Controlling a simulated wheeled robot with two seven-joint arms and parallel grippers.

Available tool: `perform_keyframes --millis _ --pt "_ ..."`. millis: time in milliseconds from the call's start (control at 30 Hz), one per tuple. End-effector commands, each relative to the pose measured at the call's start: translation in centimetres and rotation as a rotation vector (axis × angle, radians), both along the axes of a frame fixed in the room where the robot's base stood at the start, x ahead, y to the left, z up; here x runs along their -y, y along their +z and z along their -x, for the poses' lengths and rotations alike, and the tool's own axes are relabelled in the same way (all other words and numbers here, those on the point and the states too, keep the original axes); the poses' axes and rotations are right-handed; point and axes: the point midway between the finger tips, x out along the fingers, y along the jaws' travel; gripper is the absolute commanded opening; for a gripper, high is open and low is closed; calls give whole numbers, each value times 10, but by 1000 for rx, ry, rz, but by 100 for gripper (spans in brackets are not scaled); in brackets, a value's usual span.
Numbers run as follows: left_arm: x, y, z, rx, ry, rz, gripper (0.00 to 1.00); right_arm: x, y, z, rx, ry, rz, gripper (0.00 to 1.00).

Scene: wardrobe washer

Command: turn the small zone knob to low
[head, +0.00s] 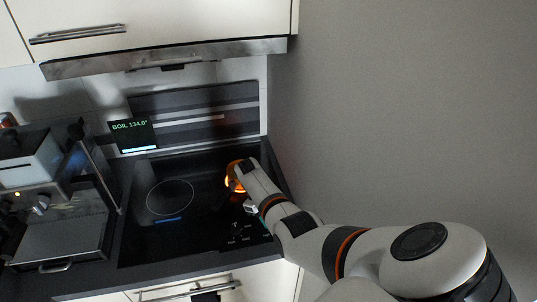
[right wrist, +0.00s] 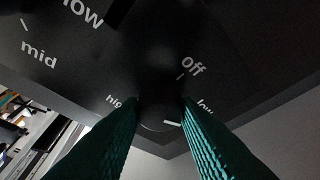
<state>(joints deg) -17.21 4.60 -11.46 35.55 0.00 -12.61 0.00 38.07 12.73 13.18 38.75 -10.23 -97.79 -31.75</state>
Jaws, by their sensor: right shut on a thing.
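My right gripper (right wrist: 161,108) has its teal fingers on both sides of a dark round knob (right wrist: 158,122), shut on it at the black control panel (right wrist: 115,62). A short white mark shows on the knob between the fingers. Printed words "off", "low" and a partly covered "high" stand around it. I cannot tell for sure which setting the knob points to. In the head view my right arm covers part of the cooktop (head: 142,238) and the gripper's tips are hard to make out. A ring at the back right of the cooktop (head: 233,181) glows orange. My left gripper is out of view.
A dark display (head: 132,136) reads about "BOIL 134.0°" behind the cooktop. An unlit cooking zone (head: 170,198) lies left. A coffee machine (head: 40,195) stands further left. A range hood (head: 165,58) hangs above; a bare grey wall (head: 410,110) is to the right.

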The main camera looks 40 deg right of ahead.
Motion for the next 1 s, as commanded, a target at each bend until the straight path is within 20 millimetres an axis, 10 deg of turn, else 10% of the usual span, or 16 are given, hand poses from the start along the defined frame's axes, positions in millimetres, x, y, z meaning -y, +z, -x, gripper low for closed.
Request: perform_keyframes --millis 300,333,467,1000 --pt "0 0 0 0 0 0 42 1 2 -2 7 -1 2 7" --pt "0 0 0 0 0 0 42 1 2 -2 7 -1 2 31" --pt "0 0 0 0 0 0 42 1 2 -2 5 0 1 51" --pt "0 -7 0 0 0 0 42 -2 29 -14 8 0 1 51"
